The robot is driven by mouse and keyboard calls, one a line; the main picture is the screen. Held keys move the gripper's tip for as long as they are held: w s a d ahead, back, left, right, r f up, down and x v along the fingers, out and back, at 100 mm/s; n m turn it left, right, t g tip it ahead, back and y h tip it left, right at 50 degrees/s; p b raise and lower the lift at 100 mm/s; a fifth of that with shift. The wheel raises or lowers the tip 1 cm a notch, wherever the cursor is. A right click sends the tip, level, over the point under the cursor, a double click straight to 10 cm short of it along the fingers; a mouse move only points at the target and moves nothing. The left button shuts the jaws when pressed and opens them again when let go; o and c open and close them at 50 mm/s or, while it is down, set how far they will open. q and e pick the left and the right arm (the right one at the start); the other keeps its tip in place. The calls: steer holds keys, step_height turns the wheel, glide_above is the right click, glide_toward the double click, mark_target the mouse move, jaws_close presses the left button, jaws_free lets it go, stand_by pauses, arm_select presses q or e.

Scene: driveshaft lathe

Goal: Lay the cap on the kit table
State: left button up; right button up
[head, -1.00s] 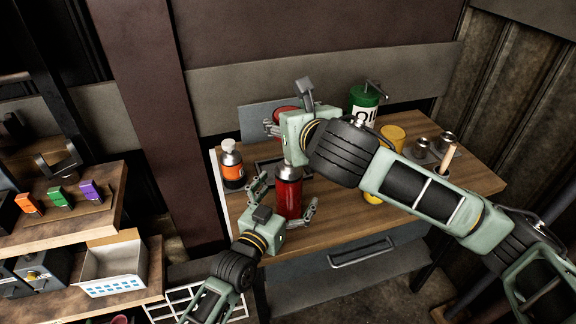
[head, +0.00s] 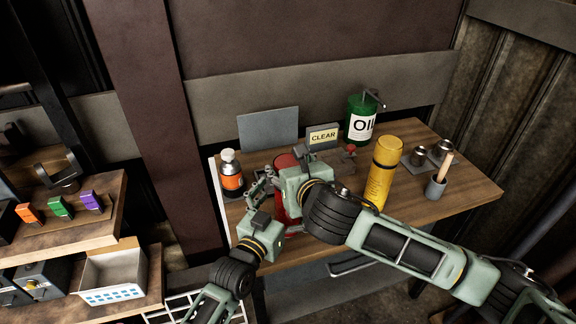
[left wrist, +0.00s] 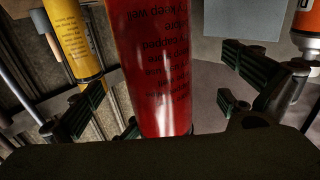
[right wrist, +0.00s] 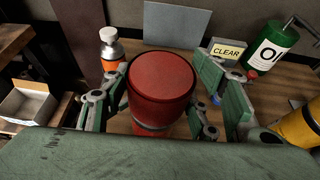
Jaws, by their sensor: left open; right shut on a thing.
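The red cap (right wrist: 162,78) is between the fingers of my right gripper (right wrist: 168,95), which is shut on it. It also shows in the head view (head: 285,160), partly behind that gripper. The red bottle (left wrist: 152,70) stands upright on the wooden kit table (head: 450,201), directly below the cap; the right gripper mostly hides it in the head view. I cannot tell whether cap and bottle touch. My left gripper (head: 281,206) is open, its fingers on either side of the bottle; its far finger is hidden in the head view.
An orange-labelled bottle (head: 231,176) stands left, a yellow bottle (head: 383,172) right. A grey plate (head: 268,130), a CLEAR sign (head: 322,136) and a green oil can (head: 360,118) are at the back. A wooden-handled tool in a cup (head: 436,188) stands far right.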

steer(key=o, duration=0.3)
steer(key=shift+f, duration=0.2)
steer(key=o, duration=0.5)
steer(key=shift+c, duration=0.2)
